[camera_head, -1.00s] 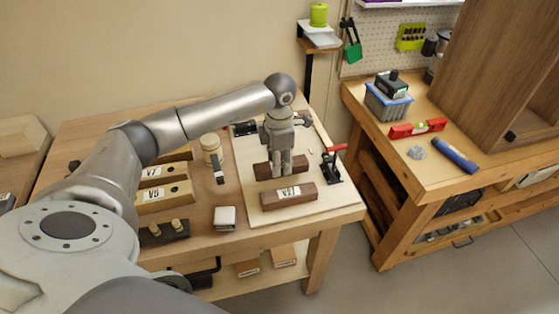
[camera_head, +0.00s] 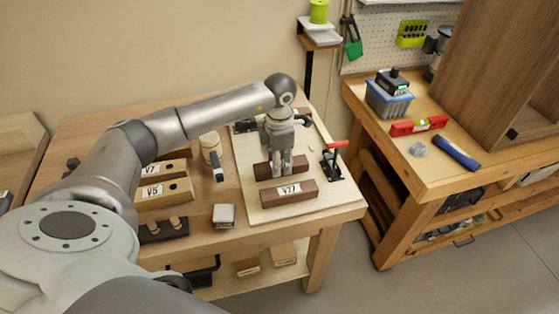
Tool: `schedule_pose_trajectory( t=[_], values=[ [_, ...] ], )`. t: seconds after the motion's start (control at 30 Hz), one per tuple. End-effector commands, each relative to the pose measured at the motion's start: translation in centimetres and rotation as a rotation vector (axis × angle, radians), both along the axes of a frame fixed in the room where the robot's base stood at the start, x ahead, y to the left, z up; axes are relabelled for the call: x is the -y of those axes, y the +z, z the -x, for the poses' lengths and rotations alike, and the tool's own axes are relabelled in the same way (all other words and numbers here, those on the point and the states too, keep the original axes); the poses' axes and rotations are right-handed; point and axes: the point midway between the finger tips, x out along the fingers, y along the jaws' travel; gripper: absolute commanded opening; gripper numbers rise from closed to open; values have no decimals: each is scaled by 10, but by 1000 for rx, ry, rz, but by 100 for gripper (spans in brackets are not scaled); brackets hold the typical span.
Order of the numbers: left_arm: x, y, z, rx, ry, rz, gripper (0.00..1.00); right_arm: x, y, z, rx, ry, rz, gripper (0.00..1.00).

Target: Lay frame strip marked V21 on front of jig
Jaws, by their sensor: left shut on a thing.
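My left gripper (camera_head: 282,171) points down over the pale jig board (camera_head: 263,213) on the bench. It is shut on a dark brown strip (camera_head: 263,170) lying across the board; the fingers cover its middle, so no mark on it can be read. Whether this strip touches the board I cannot tell. A second dark brown strip (camera_head: 307,188) lies parallel in front of it, on the front of the board. Its white label starts with V and seems to end in 1; the middle digit is unclear. My right gripper is out of view.
A red-handled clamp (camera_head: 331,164) stands at the board's right side. Another bench (camera_head: 440,183) stands to the right.

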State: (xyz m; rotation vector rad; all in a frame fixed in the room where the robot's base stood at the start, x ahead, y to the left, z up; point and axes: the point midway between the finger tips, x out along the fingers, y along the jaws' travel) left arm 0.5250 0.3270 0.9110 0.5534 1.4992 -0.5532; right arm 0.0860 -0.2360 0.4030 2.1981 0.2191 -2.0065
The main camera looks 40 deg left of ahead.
Motion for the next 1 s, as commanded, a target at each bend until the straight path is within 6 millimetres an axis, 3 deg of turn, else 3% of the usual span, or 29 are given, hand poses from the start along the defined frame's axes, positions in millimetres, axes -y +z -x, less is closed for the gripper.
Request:
schedule_pose_trajectory(
  t=[1.0],
  values=[
    [0, -8, 0, 1, 1, 1, 9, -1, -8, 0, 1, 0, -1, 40]
  ],
)
